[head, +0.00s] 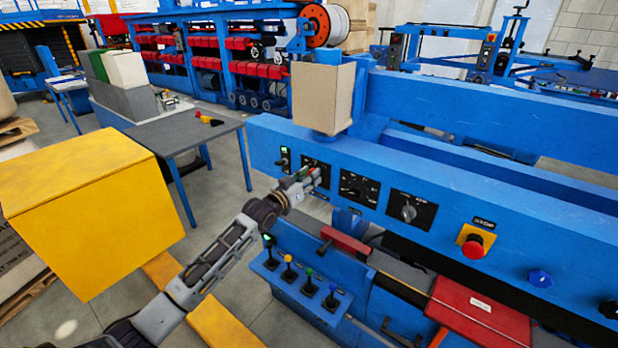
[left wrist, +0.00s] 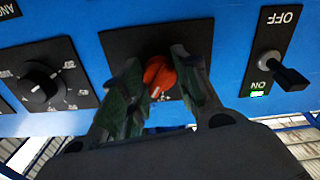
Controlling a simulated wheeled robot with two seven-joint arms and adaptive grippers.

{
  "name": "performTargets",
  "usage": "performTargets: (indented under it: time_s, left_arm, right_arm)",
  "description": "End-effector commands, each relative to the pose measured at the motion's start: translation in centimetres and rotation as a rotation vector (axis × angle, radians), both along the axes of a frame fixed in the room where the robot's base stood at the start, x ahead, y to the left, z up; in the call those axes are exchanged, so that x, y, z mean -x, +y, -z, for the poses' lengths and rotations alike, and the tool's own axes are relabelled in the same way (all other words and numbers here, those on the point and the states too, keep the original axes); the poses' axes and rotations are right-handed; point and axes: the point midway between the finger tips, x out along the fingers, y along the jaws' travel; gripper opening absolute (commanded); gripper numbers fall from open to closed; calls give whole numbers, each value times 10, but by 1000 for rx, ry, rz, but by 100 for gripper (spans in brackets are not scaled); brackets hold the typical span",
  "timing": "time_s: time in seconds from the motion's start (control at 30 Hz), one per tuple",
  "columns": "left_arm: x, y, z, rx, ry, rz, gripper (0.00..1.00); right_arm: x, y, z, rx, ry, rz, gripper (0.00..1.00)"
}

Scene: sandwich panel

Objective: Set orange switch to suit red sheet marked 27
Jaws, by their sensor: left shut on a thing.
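The orange switch (left wrist: 159,75) is a rotary knob on a black plate (left wrist: 120,45), set in the blue machine front. My left gripper (left wrist: 165,88) is shut on it, one finger on each side, as the left wrist view shows. In the head view my left gripper (head: 308,180) reaches the left plate of the panel and hides most of the knob. The marks around the knob are mostly covered by the fingers. A red sheet (head: 478,308) with a small white label lies at the lower right; its writing is too small to read. My right gripper is not in view.
Beside the orange switch are an ON/OFF toggle (left wrist: 280,72) with a lit green lamp and a black dial (left wrist: 42,82). Further right are a grey knob (head: 408,212) and a red stop button (head: 473,246). Several small levers (head: 289,272) stand below. A yellow box (head: 90,205) is at left.

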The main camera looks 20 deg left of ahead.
Motion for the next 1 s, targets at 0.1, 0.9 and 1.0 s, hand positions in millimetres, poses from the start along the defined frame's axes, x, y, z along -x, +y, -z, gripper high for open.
performTargets:
  time_s: [0.1, 0.9, 1.0]
  left_arm:
    - [0, 0, 1, -74, -22, 1, 7]
    - [0, 0, 2, -184, -63, 1, 37]
    - [0, 0, 2, -183, -63, 0, 50]
  right_arm:
    - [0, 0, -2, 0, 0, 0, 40]
    - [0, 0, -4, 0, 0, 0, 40]
    - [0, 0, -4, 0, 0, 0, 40]
